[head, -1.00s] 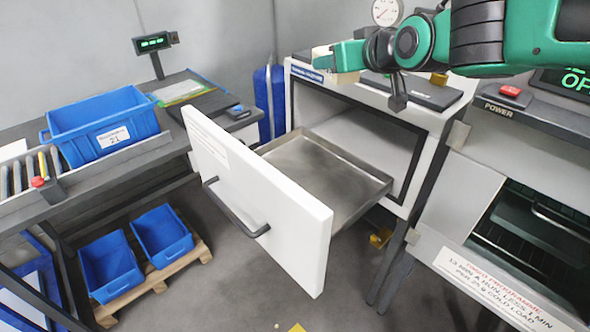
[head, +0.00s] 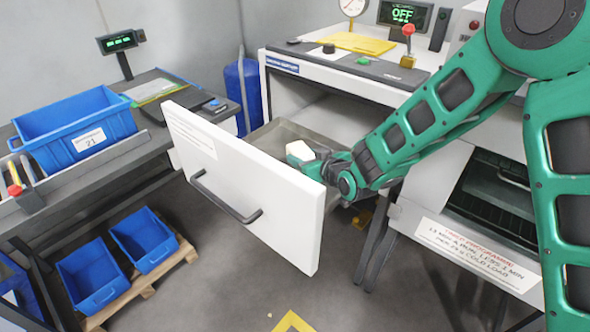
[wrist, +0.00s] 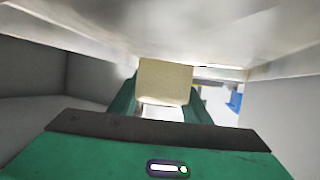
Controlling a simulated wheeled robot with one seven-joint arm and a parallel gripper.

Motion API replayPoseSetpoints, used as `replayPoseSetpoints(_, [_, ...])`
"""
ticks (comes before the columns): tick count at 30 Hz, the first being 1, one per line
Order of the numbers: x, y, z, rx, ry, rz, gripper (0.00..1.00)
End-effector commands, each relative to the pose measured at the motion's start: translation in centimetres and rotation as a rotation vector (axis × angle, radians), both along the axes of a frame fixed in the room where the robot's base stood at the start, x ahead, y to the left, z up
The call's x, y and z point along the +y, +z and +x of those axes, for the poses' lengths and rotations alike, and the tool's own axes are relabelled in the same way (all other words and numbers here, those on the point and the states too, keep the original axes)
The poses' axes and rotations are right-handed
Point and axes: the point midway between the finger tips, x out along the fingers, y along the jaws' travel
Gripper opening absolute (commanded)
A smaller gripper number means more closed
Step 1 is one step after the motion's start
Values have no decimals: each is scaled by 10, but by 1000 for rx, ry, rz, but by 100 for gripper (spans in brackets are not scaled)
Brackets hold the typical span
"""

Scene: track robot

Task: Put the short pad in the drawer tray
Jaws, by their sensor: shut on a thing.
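The drawer stands open behind its white front panel (head: 240,180), and its metal tray (head: 272,137) shows partly behind the panel. My gripper (head: 302,154) is over the right part of the tray, just behind the front panel. It is shut on a pale cream block, the short pad (head: 301,150). In the wrist view the pad (wrist: 165,82) sits between the green fingers (wrist: 160,103). I cannot tell whether the pad touches the tray floor. My gripper and forearm hide the right part of the tray.
The cabinet top above the drawer opening holds a yellow sheet (head: 360,43) and a dark panel (head: 383,71). A blue bin (head: 75,128) stands on the left bench. An oven-like unit (head: 490,190) is at the right. Two blue bins (head: 92,272) lie below.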

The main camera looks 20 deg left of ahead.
Motion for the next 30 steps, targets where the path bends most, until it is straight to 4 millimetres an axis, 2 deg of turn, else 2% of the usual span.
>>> replayPoseSetpoints(1, [0,-7,0,3,0,-1,22])
replayPoseSetpoints(7, [-1,-19,1,1,-3,0,22])
replayPoseSetpoints(15, [-2,-50,1,1,-2,-1,22])
replayPoseSetpoints(21, [-2,-50,1,0,-2,0,22])
replayPoseSetpoints(22, [-2,-50,1,0,-3,0,51])
replayPoseSetpoints(23, [-2,-50,1,0,-3,0,58])
replayPoseSetpoints(24, [-2,-50,1,0,-3,0,62])
replayPoseSetpoints(30, [-2,-50,1,0,-3,0,62])
